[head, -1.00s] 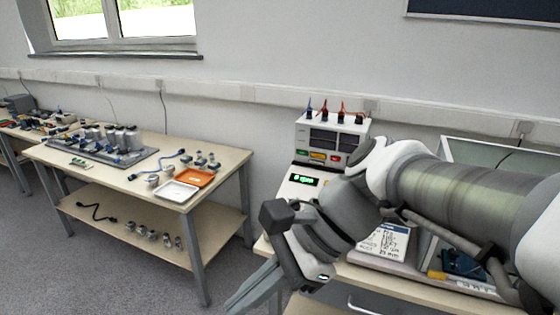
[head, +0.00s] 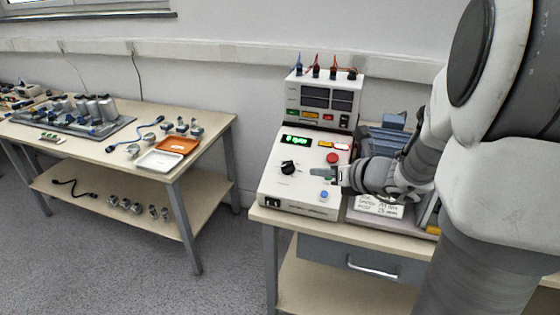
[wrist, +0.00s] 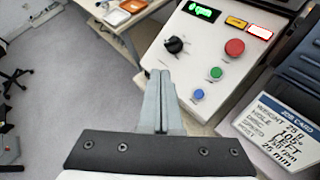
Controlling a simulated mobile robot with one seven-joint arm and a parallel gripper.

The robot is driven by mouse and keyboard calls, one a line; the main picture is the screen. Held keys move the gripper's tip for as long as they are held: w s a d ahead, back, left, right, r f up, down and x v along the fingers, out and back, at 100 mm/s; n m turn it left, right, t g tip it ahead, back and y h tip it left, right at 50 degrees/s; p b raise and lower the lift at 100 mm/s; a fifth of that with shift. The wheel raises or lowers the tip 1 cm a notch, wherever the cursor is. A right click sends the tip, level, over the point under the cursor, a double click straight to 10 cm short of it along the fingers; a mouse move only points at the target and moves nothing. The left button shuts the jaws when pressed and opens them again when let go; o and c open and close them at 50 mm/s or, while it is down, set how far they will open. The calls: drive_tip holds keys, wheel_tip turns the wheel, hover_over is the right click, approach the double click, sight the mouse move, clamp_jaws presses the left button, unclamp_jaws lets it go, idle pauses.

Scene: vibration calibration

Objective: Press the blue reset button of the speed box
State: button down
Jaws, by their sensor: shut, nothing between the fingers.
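The speed box (head: 283,204) is a white box with a sloped panel on the right-hand table. Its blue button (head: 324,195) is near the front right of the panel. In the wrist view the blue button (wrist: 198,94) lies just right of the fingertips, below a green button (wrist: 215,73) and a red button (wrist: 234,47). A black knob (wrist: 174,45) and a green-lit display (wrist: 201,11) are further up. My gripper (head: 316,171) is shut and empty, over the panel; it also shows in the wrist view (wrist: 159,76). Its fingertips appear apart from the blue button.
A white unit (head: 318,97) with plugged leads stands behind the speed box. A job card (head: 378,206) lies to the right. Another table (head: 110,150) with trays and parts stands at the left. Open floor lies between the tables.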

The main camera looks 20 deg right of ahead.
sight(324, 194)
drive_tip(key=shift+w+d+f+m+h, duration=0.1)
drive_tip(key=shift+d+f+m+h, duration=0.55)
drive_tip(key=shift+d, duration=0.4)
drive_tip(key=shift+f+y, duration=0.1)
drive_tip(key=shift+y, duration=0.15)
drive_tip(key=w+f+b, duration=0.1)
drive_tip(key=f+b, duration=0.1)
drive_tip(key=w+d+f+b, duration=0.1)
drive_tip(key=f+b, duration=0.1)
drive_tip(key=f, duration=0.1)
drive_tip(key=w+d+f+b, duration=0.1)
drive_tip(key=f+b, duration=0.1)
drive_tip(key=f, duration=0.1)
drive_tip(key=shift+w+b, duration=0.1)
drive_tip(key=shift+b, duration=0.25)
idle(1.0)
drive_tip(key=shift+w+f, duration=0.15)
drive_tip(key=shift+f, duration=0.15)
drive_tip(key=shift+w+d+f+b, duration=0.1)
drive_tip(key=shift+d+f+b, duration=0.05)
drive_tip(key=shift+f+b, duration=0.35)
idle(0.5)
drive_tip(key=shift+r, duration=0.25)
drive_tip(key=shift+s+r+p, duration=0.3)
drive_tip(key=shift+r+p, duration=0.2)
drive_tip(key=shift+r, duration=0.1)
